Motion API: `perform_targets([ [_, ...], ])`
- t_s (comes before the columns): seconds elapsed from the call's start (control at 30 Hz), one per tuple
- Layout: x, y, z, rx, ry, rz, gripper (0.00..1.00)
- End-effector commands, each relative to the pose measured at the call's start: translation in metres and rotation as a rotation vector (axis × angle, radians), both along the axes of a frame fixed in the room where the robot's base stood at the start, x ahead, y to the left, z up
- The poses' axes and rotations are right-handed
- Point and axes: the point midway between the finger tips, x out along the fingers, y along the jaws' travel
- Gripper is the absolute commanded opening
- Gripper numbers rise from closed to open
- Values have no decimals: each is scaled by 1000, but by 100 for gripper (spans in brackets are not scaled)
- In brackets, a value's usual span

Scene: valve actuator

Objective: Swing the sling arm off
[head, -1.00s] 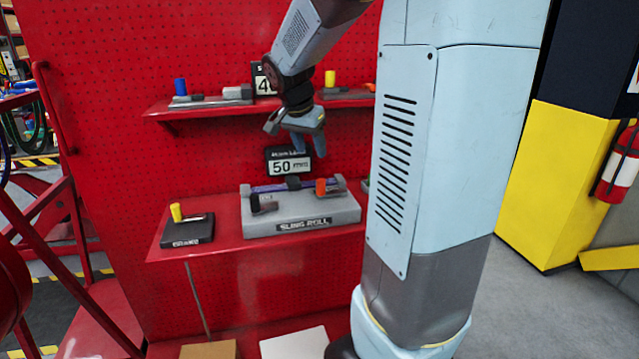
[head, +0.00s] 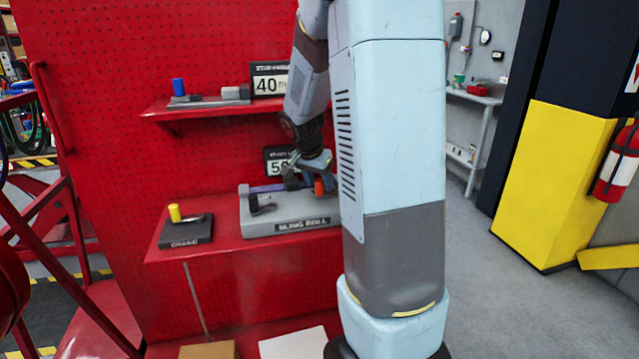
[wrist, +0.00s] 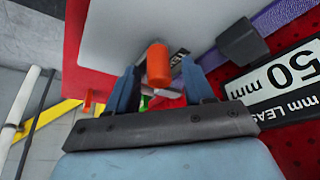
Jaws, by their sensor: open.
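The grey SLING ROLL unit (head: 262,224) sits on the lower red shelf, with a purple strap (head: 268,188) along its back. An orange-red knob (head: 319,187) stands at the unit's right end, and it also shows in the wrist view (wrist: 158,62). My gripper (wrist: 159,68) is open, with one blue finger on each side of the knob. I see gaps between the knob and the fingers, and cannot tell how deep it sits between them. In the head view my gripper (head: 312,180) is at the knob. My arm hides the unit's right end.
A dark BRAKE block (head: 186,232) with a yellow knob (head: 175,213) stands left of the unit. A 50 mm sign (wrist: 285,85) is close behind the strap. The upper shelf (head: 205,110) carries a blue-knobbed device and a 40 sign. The shelf between brake and unit is clear.

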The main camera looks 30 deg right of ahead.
Motion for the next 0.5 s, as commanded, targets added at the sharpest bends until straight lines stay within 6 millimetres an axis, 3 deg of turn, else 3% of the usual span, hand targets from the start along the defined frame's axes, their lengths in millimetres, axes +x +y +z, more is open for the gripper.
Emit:
perform_targets([
  [0.43,2,-3,-9,0,-1,0,52],
  [0.5,2,-3,-9,0,-1,0,46],
])
